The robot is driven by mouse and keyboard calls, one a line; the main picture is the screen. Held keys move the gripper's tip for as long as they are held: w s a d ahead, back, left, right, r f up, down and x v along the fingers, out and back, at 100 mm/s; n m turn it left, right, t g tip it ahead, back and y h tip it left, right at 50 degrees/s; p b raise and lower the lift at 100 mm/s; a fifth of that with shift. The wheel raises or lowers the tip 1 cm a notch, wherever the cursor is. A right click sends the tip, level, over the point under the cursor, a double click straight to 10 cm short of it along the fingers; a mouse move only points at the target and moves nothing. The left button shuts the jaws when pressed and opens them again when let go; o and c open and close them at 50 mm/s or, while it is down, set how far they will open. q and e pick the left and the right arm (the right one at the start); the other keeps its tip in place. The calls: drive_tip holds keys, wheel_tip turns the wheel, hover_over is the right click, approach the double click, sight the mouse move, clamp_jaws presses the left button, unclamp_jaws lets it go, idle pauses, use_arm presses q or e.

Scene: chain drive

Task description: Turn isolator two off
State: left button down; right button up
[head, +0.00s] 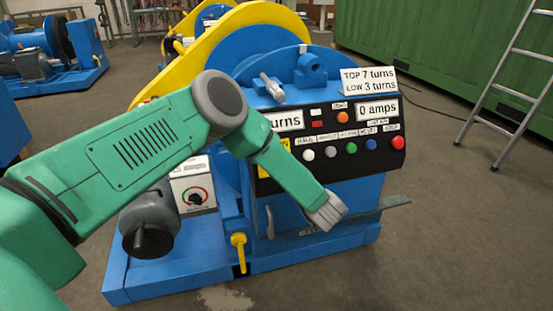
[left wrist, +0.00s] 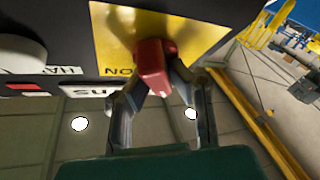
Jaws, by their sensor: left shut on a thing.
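A red handle (left wrist: 153,68) stands out from a yellow plate (left wrist: 115,38) with an ON label, which appears upside down in the left wrist view. My left gripper (left wrist: 158,82) is shut on this handle, with one finger on each side. In the head view a sliver of the yellow plate (head: 263,172) shows beside my green left arm. That arm hides the handle and my left fingertips there. The isolator's number cannot be read. My right gripper is in neither view.
A black control panel (head: 379,161) with coloured buttons is on the blue machine (head: 290,258). A yellow lever (head: 239,247) and a white dial box (head: 190,170) are low on its left. A ladder (head: 500,85) stands at right. Floor in front is clear.

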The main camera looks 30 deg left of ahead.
use_arm(q)
drive_tip(key=shift+s+d+f+n+g, duration=0.1)
drive_tip(key=shift+f+n+g, duration=0.1)
drive_tip(key=shift+n+g, duration=0.55)
drive_tip(key=shift+s+f+n+g, duration=0.15)
drive_tip(key=shift+n+g, duration=0.4)
drive_tip(key=shift+n, duration=0.4)
drive_tip(key=shift+w+n, duration=0.1)
drive_tip(key=shift+n, duration=0.2)
drive_tip(key=c, duration=1.5)
unclamp_jaws()
drive_tip(key=shift+w, duration=0.1)
drive_tip(key=shift+p, duration=0.3)
drive_tip(key=shift+r, duration=0.1)
drive_tip(key=shift+d, duration=0.15)
drive_tip(key=v, duration=1.1)
drive_tip(key=shift+d, duration=0.35)
